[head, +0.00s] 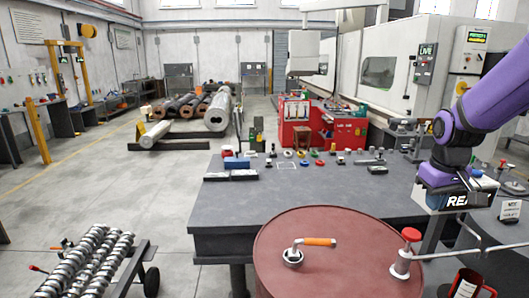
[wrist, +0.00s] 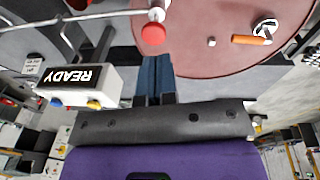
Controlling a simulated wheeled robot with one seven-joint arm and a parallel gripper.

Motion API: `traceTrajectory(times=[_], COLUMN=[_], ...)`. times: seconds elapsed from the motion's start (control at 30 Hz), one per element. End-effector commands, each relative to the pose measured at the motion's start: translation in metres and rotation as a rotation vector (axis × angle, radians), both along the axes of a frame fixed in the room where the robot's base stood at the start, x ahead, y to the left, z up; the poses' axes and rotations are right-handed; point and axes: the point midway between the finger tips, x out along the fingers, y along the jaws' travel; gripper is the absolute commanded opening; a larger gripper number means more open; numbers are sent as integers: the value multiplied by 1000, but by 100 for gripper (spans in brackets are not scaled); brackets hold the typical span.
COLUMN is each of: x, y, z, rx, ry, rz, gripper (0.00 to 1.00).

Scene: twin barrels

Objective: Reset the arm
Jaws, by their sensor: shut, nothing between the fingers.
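My purple arm comes in from the right in the head view. My gripper (head: 470,184) hangs at its end, just above the far edge of a white box marked READY (head: 432,200). In the wrist view my gripper (wrist: 157,62) shows two dark blue fingers side by side, shut with nothing between them. The READY box (wrist: 105,82) is left of the fingers there. I cannot tell whether they touch it. A dark red barrel top (head: 330,262) is nearest, with an orange-handled crank (head: 318,241) and a red-knobbed lever (head: 411,235).
A grey workbench (head: 300,200) behind the barrel carries several small parts. A red tool cabinet (head: 330,125) stands beyond it. A cart with metal shafts (head: 95,260) is at the front left. The floor (head: 120,200) on the left is mostly clear.

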Motion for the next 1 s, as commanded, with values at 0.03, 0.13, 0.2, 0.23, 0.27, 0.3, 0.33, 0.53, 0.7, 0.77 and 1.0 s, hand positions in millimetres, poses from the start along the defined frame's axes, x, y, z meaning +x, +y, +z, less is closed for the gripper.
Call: traceTrajectory(times=[0.03, 0.13, 0.2, 0.23, 0.27, 0.3, 0.33, 0.53, 0.7, 0.77, 1.0], x=[-9, -27, -40, -46, -53, -61, -67, -113, -153, -165, -196], y=[10, 26, 37, 41, 45, 51, 55, 77, 90, 94, 99], z=[12, 32, 45, 50, 55, 62, 67, 93, 108, 111, 115], rx=[-19, -44, -55, -59, -62, -63, -63, -40, 13, 36, 104], ry=[-16, -44, -67, -78, -90, -106, -118, -201, -270, -291, -335], rz=[1, -13, -24, -28, -32, -38, -42, -67, -82, -84, -91], gripper=[0, 0, 0, 0, 0, 0, 0, 0, 0, 0, 0])
